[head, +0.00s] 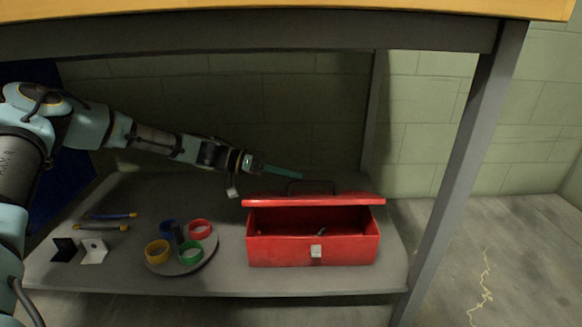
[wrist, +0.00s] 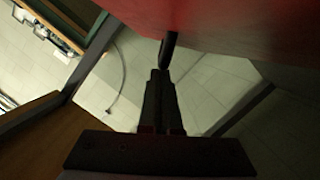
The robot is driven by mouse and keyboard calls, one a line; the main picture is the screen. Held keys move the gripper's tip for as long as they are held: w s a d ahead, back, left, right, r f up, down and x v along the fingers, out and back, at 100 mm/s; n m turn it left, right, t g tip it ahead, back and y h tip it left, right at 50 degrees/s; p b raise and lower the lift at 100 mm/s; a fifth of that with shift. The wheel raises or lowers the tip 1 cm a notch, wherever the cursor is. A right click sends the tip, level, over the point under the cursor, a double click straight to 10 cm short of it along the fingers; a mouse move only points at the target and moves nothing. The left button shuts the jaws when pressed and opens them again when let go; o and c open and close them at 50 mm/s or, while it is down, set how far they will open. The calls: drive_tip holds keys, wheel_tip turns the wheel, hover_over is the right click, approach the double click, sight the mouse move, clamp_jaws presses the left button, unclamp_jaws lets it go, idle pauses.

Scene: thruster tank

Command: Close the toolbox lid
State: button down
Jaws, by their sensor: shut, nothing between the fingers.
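The red toolbox (head: 313,252) stands on the grey lower shelf, with a light latch on its front. Its red lid (head: 314,200) is partly open, and a dark gap shows between the lid's front edge and the box. A dark handle (head: 311,183) shows above the lid. A small part of something inside shows in the gap. My gripper (head: 297,176) is shut and empty, above and behind the lid's left half. In the wrist view the fingers (wrist: 168,42) point up to a large red surface of the toolbox (wrist: 235,22); I cannot tell whether they touch it.
A round tray (head: 207,258) with several coloured rings sits left of the toolbox. Farther left are two pen-like tools (head: 102,227), a black piece (head: 65,249) and a white bracket (head: 94,251). The tabletop (head: 300,8) hangs overhead, and a grey leg (head: 462,165) stands at right.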

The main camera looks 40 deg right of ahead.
sight(283, 198)
drive_tip(key=s+a+f+m, duration=0.1)
drive_tip(key=s+a+f+m+t+b, duration=0.1)
drive_tip(key=f+m, duration=0.1)
drive_tip(key=shift+s+a, duration=0.1)
drive_tip(key=shift+s, duration=0.3)
drive_tip(key=shift+s+a+f+h, duration=0.3)
drive_tip(key=shift+s+a+f, duration=0.05)
drive_tip(key=shift+f, duration=0.3)
